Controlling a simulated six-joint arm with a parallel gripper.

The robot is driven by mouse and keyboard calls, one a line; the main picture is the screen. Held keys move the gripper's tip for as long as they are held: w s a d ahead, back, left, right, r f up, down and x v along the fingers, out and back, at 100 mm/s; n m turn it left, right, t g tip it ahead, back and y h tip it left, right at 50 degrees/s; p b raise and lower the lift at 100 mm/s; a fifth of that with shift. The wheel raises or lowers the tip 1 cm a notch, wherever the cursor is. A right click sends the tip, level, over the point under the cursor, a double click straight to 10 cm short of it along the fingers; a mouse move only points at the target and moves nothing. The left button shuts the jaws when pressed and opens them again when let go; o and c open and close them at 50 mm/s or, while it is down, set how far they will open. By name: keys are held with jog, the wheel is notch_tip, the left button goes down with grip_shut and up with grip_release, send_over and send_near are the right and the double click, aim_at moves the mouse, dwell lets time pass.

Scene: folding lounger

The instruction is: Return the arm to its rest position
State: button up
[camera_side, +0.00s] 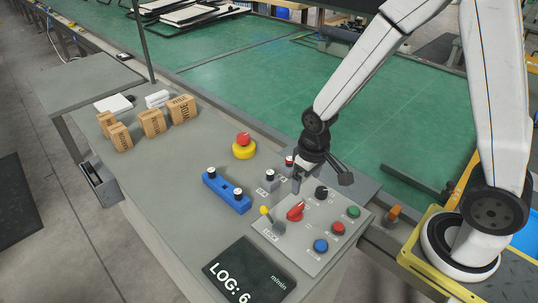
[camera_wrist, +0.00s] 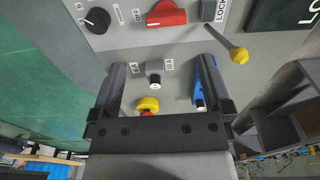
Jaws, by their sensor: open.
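My gripper (camera_side: 297,180) hangs at the end of my white arm, above the upper left part of the grey control panel (camera_side: 320,255). In the wrist view my gripper (camera_wrist: 167,75) has its two dark fingers spread wide, with nothing held between them. A small black-and-white knob (camera_wrist: 154,74) shows between and beyond the fingers. I cannot tell whether the fingers touch the panel. My arm is bent, reaching from its base on the right over to the panel.
The panel carries a red switch (camera_side: 295,211), a yellow-tipped lever (camera_side: 264,210), a black dial (camera_side: 321,192) and several buttons. A blue block (camera_side: 227,193), emergency stop (camera_side: 244,146), cardboard boxes (camera_side: 151,122) and a display (camera_side: 249,272) stand nearby. A green conveyor (camera_side: 240,65) lies behind.

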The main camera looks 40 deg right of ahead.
jog(key=s+d+r+t, duration=0.1)
jog(key=s+r, duration=0.4)
jog(key=shift+d+r+t, duration=0.3)
jog(key=shift+t, duration=0.1)
